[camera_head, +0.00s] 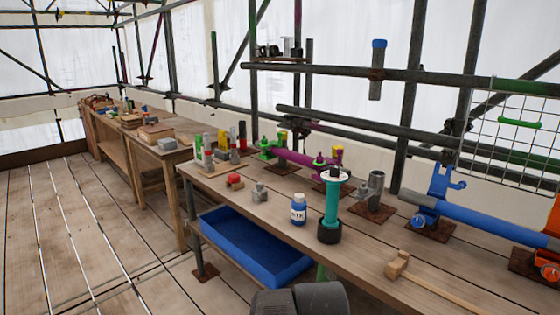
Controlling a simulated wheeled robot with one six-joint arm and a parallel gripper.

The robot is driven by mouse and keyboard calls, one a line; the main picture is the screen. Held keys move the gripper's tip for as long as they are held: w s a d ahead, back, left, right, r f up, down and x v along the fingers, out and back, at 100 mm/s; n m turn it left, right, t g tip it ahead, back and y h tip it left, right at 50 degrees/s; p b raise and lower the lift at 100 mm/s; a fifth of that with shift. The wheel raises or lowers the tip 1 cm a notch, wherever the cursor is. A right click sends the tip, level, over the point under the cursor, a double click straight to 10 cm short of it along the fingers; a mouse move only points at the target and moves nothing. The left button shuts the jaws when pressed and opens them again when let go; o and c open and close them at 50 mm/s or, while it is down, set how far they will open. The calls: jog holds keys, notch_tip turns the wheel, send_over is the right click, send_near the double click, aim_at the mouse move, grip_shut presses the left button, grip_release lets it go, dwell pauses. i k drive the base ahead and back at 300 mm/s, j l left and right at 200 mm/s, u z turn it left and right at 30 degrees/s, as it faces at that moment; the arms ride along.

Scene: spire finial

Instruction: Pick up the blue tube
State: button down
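A long blue tube (485,222) lies nearly level above the right part of the near workbench. Its left end is by a blue clamp-like stand (438,195), and its right end is by an orange stand (551,232) cut off at the picture's edge. I cannot tell whether the stands clamp it. My gripper is not in view; only dark rounded parts, probably of my arm, show at the bottom middle, well to the left of the tube.
Grey scaffold pipes and a wire mesh panel (512,130) stand behind. A blue tray (248,255) sits below. The left floor is clear.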

aim_at(523, 236)
jog(key=z, duration=1.25)
